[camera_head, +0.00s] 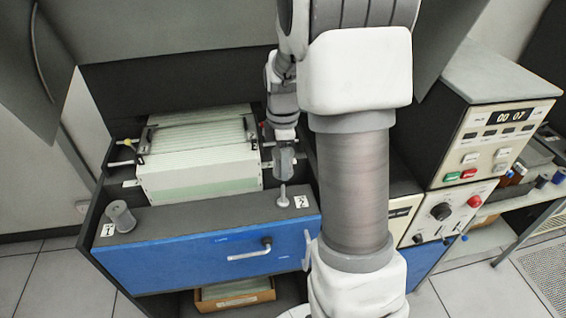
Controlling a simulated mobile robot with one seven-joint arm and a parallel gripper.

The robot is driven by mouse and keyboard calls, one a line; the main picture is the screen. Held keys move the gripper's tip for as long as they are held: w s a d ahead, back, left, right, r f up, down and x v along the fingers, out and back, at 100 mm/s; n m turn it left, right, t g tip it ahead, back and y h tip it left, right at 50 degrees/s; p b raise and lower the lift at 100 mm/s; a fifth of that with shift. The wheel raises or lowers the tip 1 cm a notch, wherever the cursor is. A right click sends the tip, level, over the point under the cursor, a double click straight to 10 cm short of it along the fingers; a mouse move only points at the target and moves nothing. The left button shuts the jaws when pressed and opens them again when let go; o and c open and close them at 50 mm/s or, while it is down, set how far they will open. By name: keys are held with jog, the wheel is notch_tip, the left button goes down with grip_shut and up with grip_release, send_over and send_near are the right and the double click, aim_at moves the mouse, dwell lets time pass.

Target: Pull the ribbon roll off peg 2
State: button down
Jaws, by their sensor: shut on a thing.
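My gripper (284,163) is above the front ledge of the blue-fronted cabinet, pointing down and shut on a small grey thing that looks like the ribbon roll. The fingers and the roll blend together, so the roll's outline is hard to make out. Directly below is a thin pale peg (283,196) with a round base, next to a white label (300,201) that seems to read 2. The peg's lower shaft is bare. Whether its tip is still inside the held roll I cannot tell.
Another grey roll (121,215) sits at the ledge's left end beside a label (107,230). A stack of pale fanfold paper (198,165) lies behind the ledge, close left of my gripper. A control box (487,130) with buttons stands at right. My arm hides the middle right.

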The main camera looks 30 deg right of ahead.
jog(key=shift+r+p, duration=1.45)
jog(key=shift+r, duration=0.85)
